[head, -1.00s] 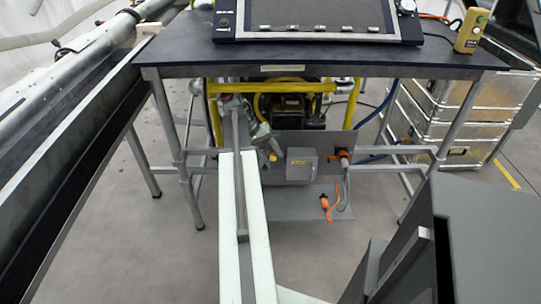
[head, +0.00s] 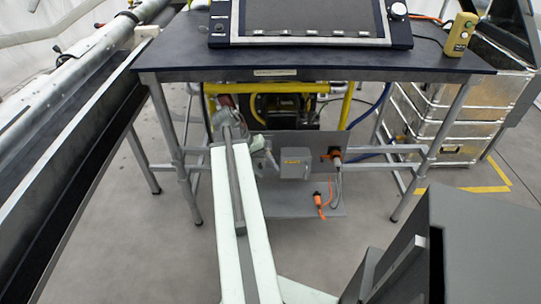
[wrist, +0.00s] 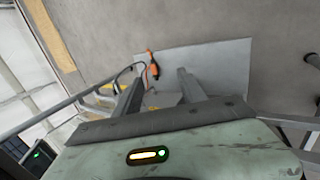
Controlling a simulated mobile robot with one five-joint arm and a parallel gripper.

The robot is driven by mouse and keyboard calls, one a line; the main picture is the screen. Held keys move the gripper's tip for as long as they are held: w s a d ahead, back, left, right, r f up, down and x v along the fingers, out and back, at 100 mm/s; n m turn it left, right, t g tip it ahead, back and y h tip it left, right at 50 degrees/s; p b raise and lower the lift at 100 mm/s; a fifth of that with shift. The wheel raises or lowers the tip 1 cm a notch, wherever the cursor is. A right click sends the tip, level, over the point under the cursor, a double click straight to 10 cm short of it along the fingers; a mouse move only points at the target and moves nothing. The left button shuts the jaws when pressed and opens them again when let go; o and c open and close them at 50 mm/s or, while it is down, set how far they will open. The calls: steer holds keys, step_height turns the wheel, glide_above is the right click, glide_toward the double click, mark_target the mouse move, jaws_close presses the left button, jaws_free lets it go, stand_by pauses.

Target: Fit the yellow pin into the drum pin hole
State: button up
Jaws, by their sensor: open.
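I cannot make out the yellow pin or the drum pin hole for certain in either view. My gripper (wrist: 160,80) is open in the wrist view, with its two grey fingers apart and nothing between them that I can see is held. In the head view my arm reaches forward under the dark table, and its far end is too small to read. An orange connector (wrist: 151,66) with a dark cable lies on a grey plate (wrist: 220,60) beyond the fingers. The same orange connector (head: 318,198) shows in the head view, below a grey box (head: 296,163).
The dark table (head: 300,62) stands over yellow-framed machinery (head: 280,88). Its metal legs (head: 181,150) flank my arm. A long rail (head: 85,120) runs along the left. Silver cases (head: 460,125) stand at the right. Open grey floor lies in front.

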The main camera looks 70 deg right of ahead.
steer(key=a, duration=0.1)
steer(key=s+a, duration=0.1)
steer(key=a, duration=0.1)
steer(key=shift+s+a+r, duration=0.15)
steer(key=shift+s+a, duration=0.1)
steer(key=shift+a, duration=0.1)
